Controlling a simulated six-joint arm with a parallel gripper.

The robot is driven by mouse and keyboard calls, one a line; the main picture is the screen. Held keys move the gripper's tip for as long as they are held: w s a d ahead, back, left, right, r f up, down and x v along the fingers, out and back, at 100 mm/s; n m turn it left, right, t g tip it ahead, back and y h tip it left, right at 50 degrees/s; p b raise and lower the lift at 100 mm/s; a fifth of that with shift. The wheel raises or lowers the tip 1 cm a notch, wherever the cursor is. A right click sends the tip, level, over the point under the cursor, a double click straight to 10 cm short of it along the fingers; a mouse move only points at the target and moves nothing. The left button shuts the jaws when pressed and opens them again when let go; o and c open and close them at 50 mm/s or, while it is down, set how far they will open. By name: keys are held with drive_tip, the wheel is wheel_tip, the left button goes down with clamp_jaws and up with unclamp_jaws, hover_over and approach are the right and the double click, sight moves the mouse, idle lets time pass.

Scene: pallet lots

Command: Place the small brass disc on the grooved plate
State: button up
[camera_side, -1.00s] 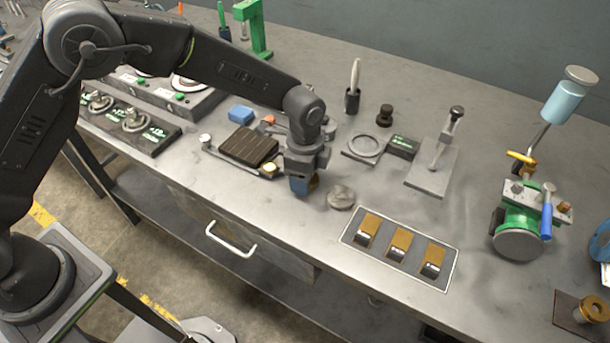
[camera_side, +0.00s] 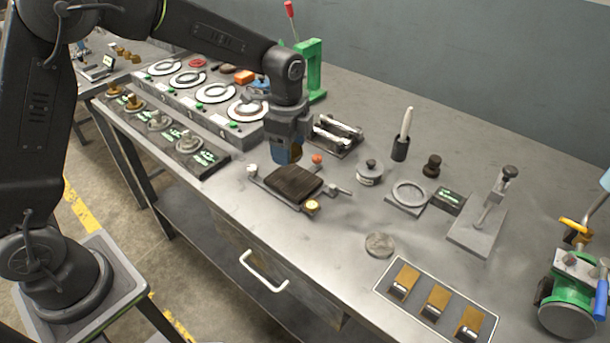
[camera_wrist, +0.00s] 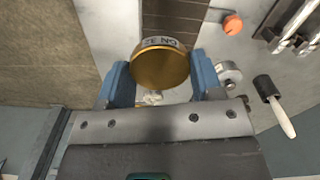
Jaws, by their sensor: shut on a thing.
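My gripper (camera_side: 287,157) is shut on the small brass disc, which shows in the wrist view (camera_wrist: 160,68) between the two blue fingers, with a partly readable label on its edge. In the side view the disc is mostly hidden by the fingers. The grooved plate (camera_side: 293,182) is dark brown and sits in a grey frame on the bench. My gripper is above its back left part, apart from it. The plate's brown grooved surface also shows at the top of the wrist view (camera_wrist: 175,12), beyond the disc.
A lidded grey pot (camera_side: 369,172) stands to the right. A grey round disc (camera_side: 379,245) lies on clear bench.

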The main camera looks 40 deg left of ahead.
drive_tip(key=s+a+r+n, duration=0.2)
drive_tip(key=a+n, duration=0.1)
drive_tip(key=a, duration=0.8)
hover_over(293, 179)
drive_tip(key=shift+n, duration=0.3)
wheel_tip(293, 179, down, 7)
drive_tip(key=shift+r, duration=0.2)
drive_tip(key=shift+f, duration=1.9)
drive_tip(key=shift+f, duration=0.15)
drive_tip(key=o, duration=1.1)
drive_tip(key=shift+o, duration=0.2)
